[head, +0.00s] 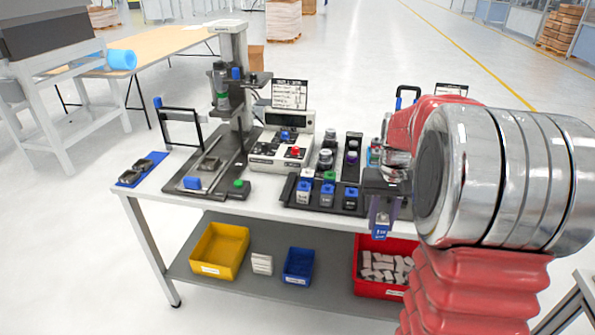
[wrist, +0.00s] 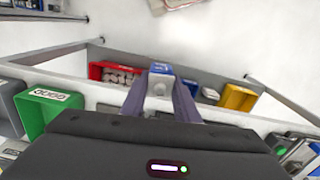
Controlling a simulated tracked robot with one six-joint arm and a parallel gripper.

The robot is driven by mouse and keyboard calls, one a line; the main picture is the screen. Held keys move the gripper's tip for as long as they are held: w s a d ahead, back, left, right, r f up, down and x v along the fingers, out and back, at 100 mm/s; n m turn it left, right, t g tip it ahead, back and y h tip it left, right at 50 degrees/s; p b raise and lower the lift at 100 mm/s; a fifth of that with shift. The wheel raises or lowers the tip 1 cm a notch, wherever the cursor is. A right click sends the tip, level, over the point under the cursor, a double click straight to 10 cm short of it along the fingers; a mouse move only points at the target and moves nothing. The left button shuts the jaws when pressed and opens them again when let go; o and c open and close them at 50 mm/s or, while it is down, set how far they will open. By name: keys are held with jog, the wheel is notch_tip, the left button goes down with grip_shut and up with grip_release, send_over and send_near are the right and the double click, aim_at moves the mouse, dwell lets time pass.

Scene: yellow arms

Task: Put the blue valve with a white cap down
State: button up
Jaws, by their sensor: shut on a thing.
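My gripper (head: 382,212) is shut on the blue valve (head: 380,230), in front of the table's front edge in the head view. The valve hangs below the fingers, above the red bin on the lower shelf, and touches nothing else that I can see. In the wrist view the valve (wrist: 160,72) sits between the two fingers of my gripper (wrist: 160,97), with a blue end and a pale grey-white part facing the camera. In the head view its upper part is hidden by the fingers, and I cannot make out the white cap there.
A black rack (head: 285,198) holding blue-topped pieces stands left of my gripper on the white table (head: 262,189). A press stand (head: 235,60) and a control box (head: 268,158) are farther left. Yellow (head: 219,246), blue (head: 298,262) and red (head: 368,288) bins sit on the lower shelf.

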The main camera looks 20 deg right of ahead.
jog(key=w+a+f+n, duration=0.1)
jog(key=w+a+f, duration=0.1)
jog(key=a, duration=0.6)
jog(key=w+a+f+n, duration=0.2)
jog(key=w+a, duration=0.3)
jog(key=a, duration=0.3)
jog(key=w+a+f+n, duration=0.2)
jog(key=w+a+f, duration=0.2)
jog(key=a, duration=0.5)
jog(key=shift+d, duration=0.15)
